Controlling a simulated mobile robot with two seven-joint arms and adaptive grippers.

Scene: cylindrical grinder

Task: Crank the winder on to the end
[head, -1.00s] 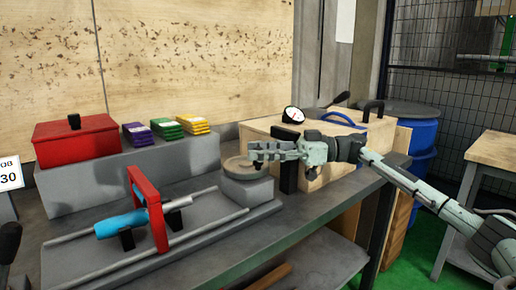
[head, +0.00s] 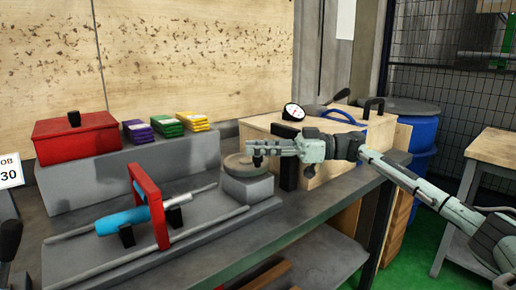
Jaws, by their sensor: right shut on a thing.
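The winder is a round grey disc (head: 236,166) on a grey block (head: 247,188) at the right end of a long grey base (head: 90,262). My right gripper (head: 256,150) reaches in from the right, level over the disc's right part. Its fingers are shut at the winder's crank handle, which they mostly hide. On the base, a red upright frame (head: 158,222) stands around a blue cylinder (head: 122,220) with a grey rod pointing toward the winder. My left gripper is not in view.
A red box (head: 75,140) and purple, green and yellow packs (head: 167,128) sit on the grey ledge behind. A blue barrel (head: 425,125) is farther right.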

